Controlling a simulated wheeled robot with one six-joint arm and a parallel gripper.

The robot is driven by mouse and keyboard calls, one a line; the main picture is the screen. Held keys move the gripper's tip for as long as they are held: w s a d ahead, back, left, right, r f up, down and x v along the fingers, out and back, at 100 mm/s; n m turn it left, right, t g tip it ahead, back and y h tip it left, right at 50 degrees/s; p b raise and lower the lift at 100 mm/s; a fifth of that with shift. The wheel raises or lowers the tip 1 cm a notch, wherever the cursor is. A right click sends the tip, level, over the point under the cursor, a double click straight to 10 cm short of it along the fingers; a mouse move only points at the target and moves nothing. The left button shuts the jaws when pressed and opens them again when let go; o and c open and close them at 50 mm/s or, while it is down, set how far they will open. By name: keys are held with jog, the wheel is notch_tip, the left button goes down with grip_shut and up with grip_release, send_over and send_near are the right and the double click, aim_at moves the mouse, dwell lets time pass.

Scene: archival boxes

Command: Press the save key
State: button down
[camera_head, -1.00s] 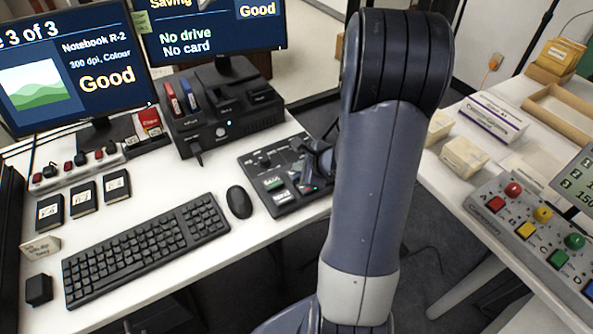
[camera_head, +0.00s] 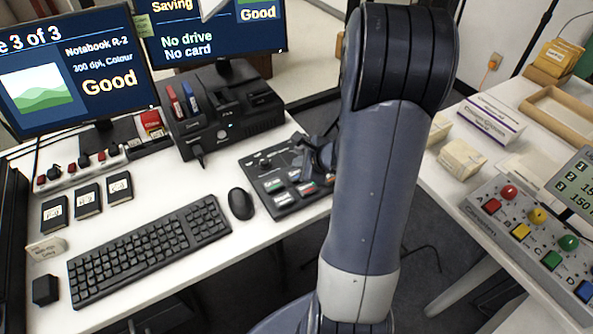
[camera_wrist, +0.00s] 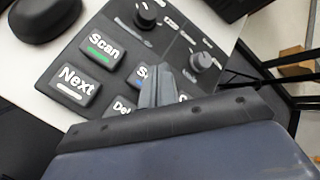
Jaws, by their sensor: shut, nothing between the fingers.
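The black control panel (camera_head: 262,174) lies at the right end of the white desk, with knobs at the back and labelled keys at the front. In the wrist view the save key (camera_wrist: 140,75) shows only its first letter and a bit of blue; the fingers hide the rest. The scan key (camera_wrist: 101,47) and "Next" key (camera_wrist: 76,84) are clear to its left. My gripper (camera_wrist: 157,72) is shut and empty, its tips over or at the save key; I cannot tell whether they touch it. In the head view my gripper (camera_head: 318,158) is partly hidden by my arm.
A mouse (camera_head: 241,203) and keyboard (camera_head: 150,250) lie left of the panel. A black dock (camera_head: 222,122) stands behind it. The right monitor (camera_head: 212,30) reads "Saving", "No drive", "No card". A side table holds a box with coloured buttons (camera_head: 530,232).

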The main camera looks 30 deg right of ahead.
notch_tip(320, 180, up, 4)
jog(key=p, duration=0.2)
jog(key=shift+p, duration=0.35)
jog(key=shift+f, duration=0.1)
jog(key=shift+f+b, duration=1.1)
jog(key=shift+f, duration=0.05)
jog(key=r+p, duration=0.1)
jog(key=p, duration=0.2)
jog(key=shift+r+p, duration=0.3)
jog(key=shift+p, duration=0.05)
notch_tip(320, 180, up, 5)
jog(key=p, duration=0.3)
jog(key=shift+f, duration=0.15)
jog(key=shift+f, duration=0.1)
